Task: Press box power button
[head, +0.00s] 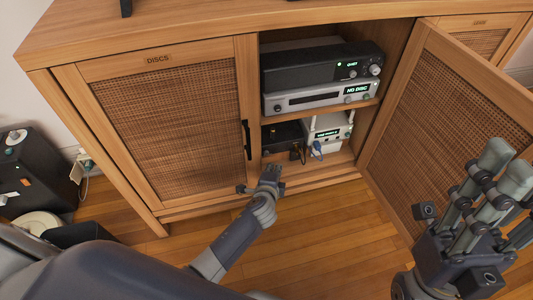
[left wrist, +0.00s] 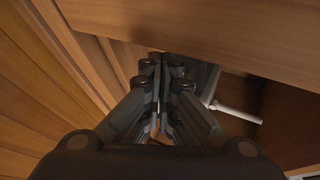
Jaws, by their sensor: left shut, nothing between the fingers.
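Inside the open cabinet (head: 258,60), the lower compartment holds a black box (head: 284,136) and, right of it, a white box (head: 328,130) with a small green display and white antennas. I cannot tell which part is the power button. My left gripper (head: 271,172) is shut and empty, low in front of the compartment, below the black box. In the left wrist view its fingers (left wrist: 161,85) are together near wood panels, with a white rod (left wrist: 235,112) to their right. My right gripper (head: 504,168) is before the open door; its finger opening is unclear.
The upper shelf holds a black unit (head: 315,68) and a silver player (head: 318,96) reading "NO DISC". The open woven door (head: 440,125) stands at right; the closed "DISCS" door (head: 168,118) is at left. A blue plug (head: 317,149) and cables lie by the boxes.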

